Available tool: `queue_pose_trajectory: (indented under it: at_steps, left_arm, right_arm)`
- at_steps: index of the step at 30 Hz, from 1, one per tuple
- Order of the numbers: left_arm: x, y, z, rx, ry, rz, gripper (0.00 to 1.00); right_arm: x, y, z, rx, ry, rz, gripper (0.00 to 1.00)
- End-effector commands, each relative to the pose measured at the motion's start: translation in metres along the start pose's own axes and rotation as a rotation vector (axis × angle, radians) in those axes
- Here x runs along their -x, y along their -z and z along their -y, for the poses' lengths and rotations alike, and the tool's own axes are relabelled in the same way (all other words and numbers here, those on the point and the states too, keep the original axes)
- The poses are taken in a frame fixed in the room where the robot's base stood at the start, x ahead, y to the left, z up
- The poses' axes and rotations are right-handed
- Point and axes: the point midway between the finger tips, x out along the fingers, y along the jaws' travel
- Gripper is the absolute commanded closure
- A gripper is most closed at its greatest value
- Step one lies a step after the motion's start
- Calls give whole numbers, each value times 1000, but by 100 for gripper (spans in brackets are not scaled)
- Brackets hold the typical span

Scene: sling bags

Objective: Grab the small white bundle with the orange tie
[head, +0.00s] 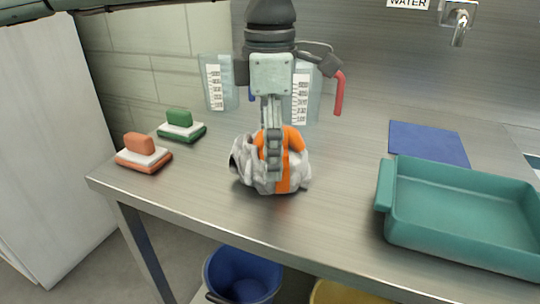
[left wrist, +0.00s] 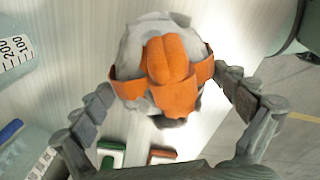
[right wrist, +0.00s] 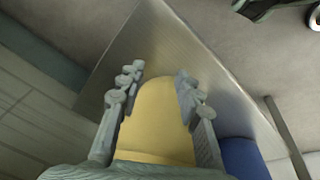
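The small white bundle (head: 243,165) with its orange tie (head: 294,145) sits on the metal table, near the front edge. My left gripper (head: 273,172) comes down on it from above, one finger in front of it. In the left wrist view the bundle (left wrist: 140,40) and orange tie (left wrist: 176,92) lie between the widely spread fingers of my left gripper (left wrist: 164,82). The tips are very close to the tie's sides; I cannot tell whether they touch. My right gripper (right wrist: 158,82) is open and empty, out of the head view.
Orange-based (head: 143,158) and green-based (head: 181,126) brushes lie left. Clear measuring jugs (head: 217,85) stand behind. A teal tray (head: 460,210) and blue sheet (head: 428,143) are right. Blue (head: 243,275) and yellow (head: 345,293) bins are below. The table between bundle and tray is clear.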

Motion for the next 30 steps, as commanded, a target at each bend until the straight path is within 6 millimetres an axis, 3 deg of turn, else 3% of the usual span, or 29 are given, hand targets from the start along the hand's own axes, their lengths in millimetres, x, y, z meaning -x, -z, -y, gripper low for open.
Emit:
queue_pose_trajectory:
  at_steps: [1,10,20,28,30]
  left_arm:
    - [0,0,0,0,0,0,12]
    - [1,0,0,0,-1,1,47]
    - [5,0,0,0,-1,1,48]
    - [41,-1,-1,1,-4,2,48]
    - [48,12,4,2,-2,2,48]
  right_arm:
    - [0,1,0,-1,0,-2,66]
    - [1,2,0,-2,0,-2,66]
    - [0,1,-1,-3,-2,-1,66]
    - [5,1,-2,-2,-5,3,66]
    - [9,2,-4,-1,-10,-2,66]
